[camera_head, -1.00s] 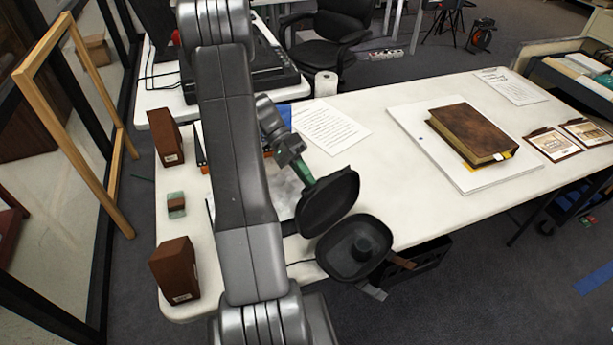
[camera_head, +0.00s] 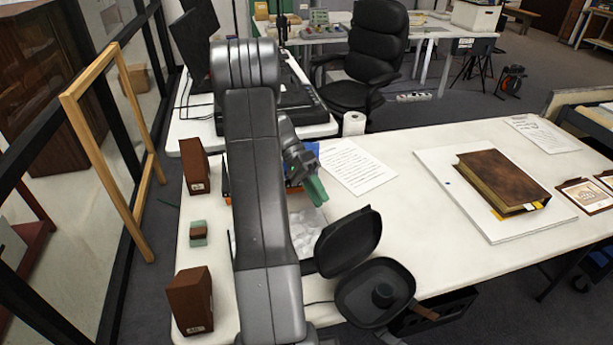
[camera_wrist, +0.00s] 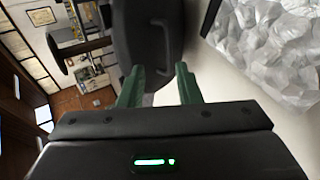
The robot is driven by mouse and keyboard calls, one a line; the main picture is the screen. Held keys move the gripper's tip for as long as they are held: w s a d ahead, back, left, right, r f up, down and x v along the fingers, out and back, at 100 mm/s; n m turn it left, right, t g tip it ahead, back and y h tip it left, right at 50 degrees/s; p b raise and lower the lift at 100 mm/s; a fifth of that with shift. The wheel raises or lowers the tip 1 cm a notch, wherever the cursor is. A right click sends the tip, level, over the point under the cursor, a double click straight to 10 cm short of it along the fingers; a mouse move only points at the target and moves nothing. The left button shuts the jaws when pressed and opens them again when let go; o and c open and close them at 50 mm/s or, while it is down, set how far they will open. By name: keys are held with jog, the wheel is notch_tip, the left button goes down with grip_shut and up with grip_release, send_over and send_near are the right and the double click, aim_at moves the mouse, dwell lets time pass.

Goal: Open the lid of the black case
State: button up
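The black case stands near the table's front edge in the head view. Its round base (camera_head: 360,305), with a round hub inside, faces up. Its lid (camera_head: 345,242) is tilted up from the base and stands open on the base's far left side. My gripper (camera_head: 318,190) has green fingers and is above and behind the lid, apart from it. The wrist view shows the gripper (camera_wrist: 158,85) open, with nothing between the fingers. The lid's dark outer face (camera_wrist: 135,35), with a thin handle, is just beyond the fingertips.
Brown boxes (camera_head: 190,300) (camera_head: 195,165) and a small green-and-brown block (camera_head: 198,233) stand on the table's left. A crumpled grey sheet (camera_wrist: 270,50) lies beside the lid. A brown book (camera_head: 500,180) lies on a white board (camera_head: 450,165) at right. The table's middle is clear.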

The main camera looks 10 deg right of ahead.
aim_at(341, 236)
jog(key=v, duration=0.7)
jog(key=shift+w, duration=0.2)
jog(key=shift+a+r, duration=0.1)
jog(key=c, duration=0.5)
jog(key=shift+s+n, duration=0.15)
jog(key=shift+n, duration=0.35)
grip_shut()
jog(key=s+d+n+t+y, duration=0.2)
jog(key=s+n+t+y, duration=0.5)
jog(key=n, duration=1)
jog(key=f, duration=0.3)
jog(key=f+t+h, duration=0.1)
jog(key=f, duration=0.2)
jog(key=f+t+h+b, duration=0.1)
jog(key=f, duration=0.3)
jog(key=shift+w+d, duration=0.25)
jog(key=shift+d, duration=0.05)
jog(key=shift+s+d+r+p, duration=0.15)
jog(key=shift+s+d+r, duration=0.15)
jog(key=shift+s, duration=0.25)
jog(key=shift+s+d+r+p, duration=0.2)
jog(key=shift+s+r, duration=0.15)
jog(key=shift+s, duration=0.2)
jog(key=shift+s+d+r+p, duration=0.15)
jog(key=shift+s+d+r, duration=0.15)
jog(key=shift+s, duration=0.2)
